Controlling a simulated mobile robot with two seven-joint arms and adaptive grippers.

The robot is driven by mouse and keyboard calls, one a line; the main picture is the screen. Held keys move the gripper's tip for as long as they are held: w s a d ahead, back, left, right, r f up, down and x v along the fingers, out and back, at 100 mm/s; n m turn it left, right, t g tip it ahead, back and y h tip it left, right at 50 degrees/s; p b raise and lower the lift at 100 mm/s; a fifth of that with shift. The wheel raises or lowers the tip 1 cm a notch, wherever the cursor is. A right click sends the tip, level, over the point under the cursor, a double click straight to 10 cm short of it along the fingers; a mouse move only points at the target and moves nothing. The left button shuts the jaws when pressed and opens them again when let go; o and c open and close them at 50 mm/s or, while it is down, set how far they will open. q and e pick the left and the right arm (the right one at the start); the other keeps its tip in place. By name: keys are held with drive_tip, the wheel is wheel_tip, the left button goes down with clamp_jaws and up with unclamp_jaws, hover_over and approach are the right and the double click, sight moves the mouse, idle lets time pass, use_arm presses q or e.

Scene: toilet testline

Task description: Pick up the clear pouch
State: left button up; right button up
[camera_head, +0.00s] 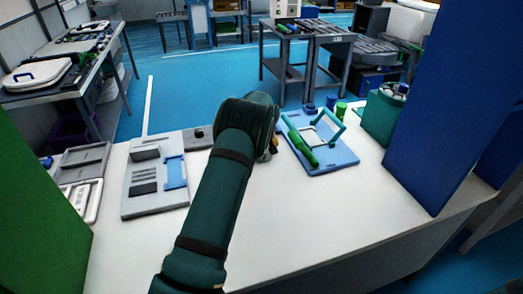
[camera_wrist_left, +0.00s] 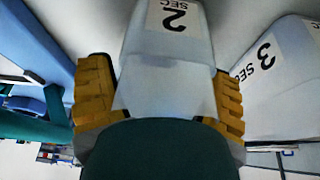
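In the left wrist view, a whitish, translucent pouch (camera_wrist_left: 165,90) with a "2 SEC" label lies between the yellow finger pads of my left gripper (camera_wrist_left: 160,100). The pads stand wide apart, one along each side of it. I cannot make out firm contact. A similar whitish piece labelled "3 SEC" (camera_wrist_left: 285,75) is to the right, outside the fingers. In the head view, a dark green arm of mine reaches over the white table, with a bit of yellow fingertip (camera_head: 274,145) beside its end. The arm hides the pouch there. My right gripper is not in view.
A blue tray (camera_head: 345,156) with a teal frame and green bars is right of the arm. A grey tray (camera_head: 140,205) with a blue piece is left. Tall blue (camera_head: 435,110) and green (camera_head: 40,220) panels flank the white table (camera_head: 300,240), whose front is clear.

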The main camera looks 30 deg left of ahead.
use_arm(q)
drive_tip(key=c, duration=0.5)
drive_tip(key=shift+r, duration=0.15)
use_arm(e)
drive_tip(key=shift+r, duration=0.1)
